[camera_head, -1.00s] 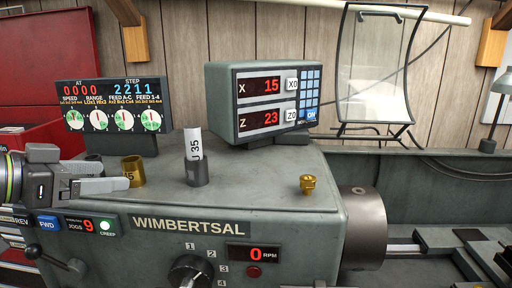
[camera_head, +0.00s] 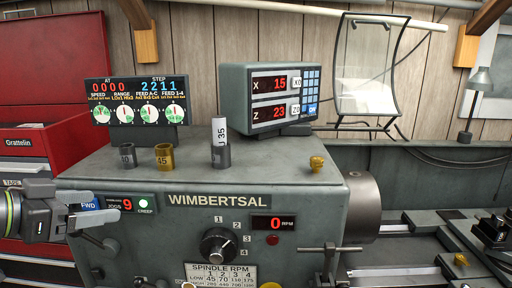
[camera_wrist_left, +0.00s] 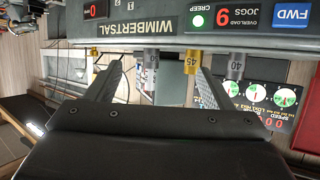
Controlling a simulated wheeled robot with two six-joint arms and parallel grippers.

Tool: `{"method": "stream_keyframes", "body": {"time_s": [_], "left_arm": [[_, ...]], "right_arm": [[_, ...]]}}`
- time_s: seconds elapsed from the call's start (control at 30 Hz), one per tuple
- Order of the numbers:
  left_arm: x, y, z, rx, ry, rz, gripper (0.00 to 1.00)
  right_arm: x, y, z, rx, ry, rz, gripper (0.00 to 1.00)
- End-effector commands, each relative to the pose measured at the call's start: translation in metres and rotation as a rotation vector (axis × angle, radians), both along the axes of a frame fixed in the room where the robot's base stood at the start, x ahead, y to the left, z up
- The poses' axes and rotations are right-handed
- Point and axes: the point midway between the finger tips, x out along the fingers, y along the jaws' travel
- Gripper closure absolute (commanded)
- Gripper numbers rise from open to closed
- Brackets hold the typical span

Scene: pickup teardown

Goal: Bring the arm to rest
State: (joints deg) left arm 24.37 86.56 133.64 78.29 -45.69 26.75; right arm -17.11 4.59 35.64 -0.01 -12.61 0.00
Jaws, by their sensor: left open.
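My left gripper (camera_head: 88,212) is at the left of the head view, in front of the lathe's front panel near the FWD button. It is open and empty. In the left wrist view its two fingers (camera_wrist_left: 158,82) stand apart, with the lathe beyond them. My right gripper is not in view.
Two readouts (camera_head: 268,97) (camera_head: 138,101) stand behind. A red cabinet (camera_head: 55,75) is at left.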

Motion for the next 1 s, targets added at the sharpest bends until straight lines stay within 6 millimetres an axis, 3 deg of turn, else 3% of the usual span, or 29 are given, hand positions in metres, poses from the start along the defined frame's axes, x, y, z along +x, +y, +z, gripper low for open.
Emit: {"method": "stream_keyframes", "body": {"time_s": [0.27, 0.57, 0.77, 1.0], "left_arm": [[0.005, 0.006, -0.074, 0.041, 0.053, 0.026, 0.25], [-0.018, 0.017, -0.206, 0.114, 0.168, 0.142, 0.25], [-0.059, 0.023, -0.287, 0.169, 0.287, 0.269, 0.25], [-0.134, 0.027, -0.365, 0.237, 0.493, 0.455, 0.25]], "right_arm": [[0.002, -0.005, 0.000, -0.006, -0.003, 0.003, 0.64], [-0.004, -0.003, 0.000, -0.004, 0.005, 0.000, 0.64], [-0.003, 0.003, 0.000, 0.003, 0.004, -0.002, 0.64], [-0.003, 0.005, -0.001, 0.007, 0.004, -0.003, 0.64]]}}
